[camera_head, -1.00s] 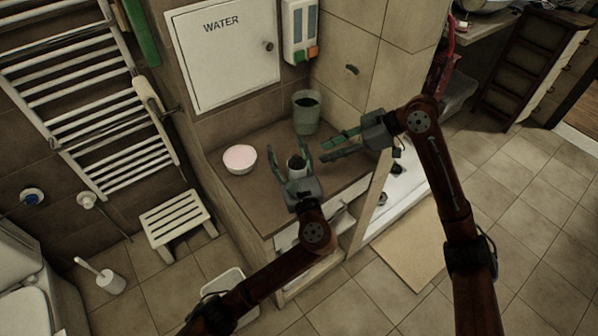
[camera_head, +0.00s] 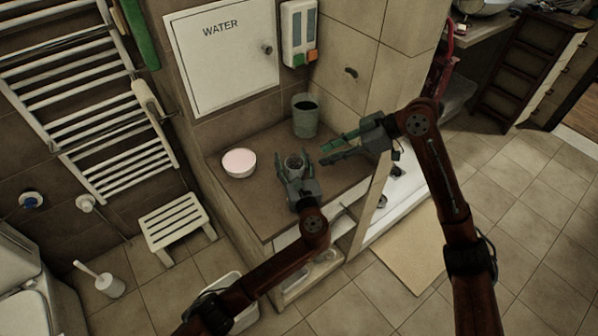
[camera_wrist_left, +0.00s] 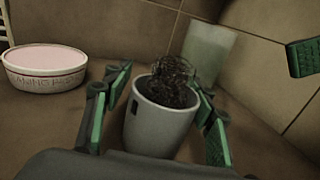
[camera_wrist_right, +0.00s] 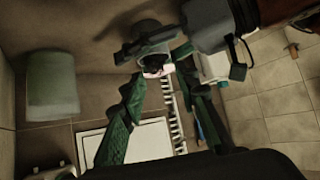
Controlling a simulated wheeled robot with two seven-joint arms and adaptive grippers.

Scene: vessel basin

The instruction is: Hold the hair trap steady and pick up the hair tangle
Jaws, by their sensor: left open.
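The hair trap is a pale grey cup (camera_wrist_left: 160,128) standing upright on the brown ledge. A dark hair tangle (camera_wrist_left: 172,84) fills its top and sticks up above the rim. My left gripper (camera_head: 294,166) has its fingers on either side of the cup. In the left wrist view its jaws (camera_wrist_left: 155,112) are open, one finger at each side of the cup; contact is unclear. My right gripper (camera_head: 325,155) is to the right of the cup, pointing left at it. Its green fingers (camera_wrist_right: 160,105) are apart with nothing between them.
A bowl with a pink top (camera_head: 239,162) stands left of the cup. A grey-green tumbler (camera_head: 305,116) stands behind, near the wall corner. A soap dispenser (camera_head: 299,35) hangs above. The ledge's front left part is clear.

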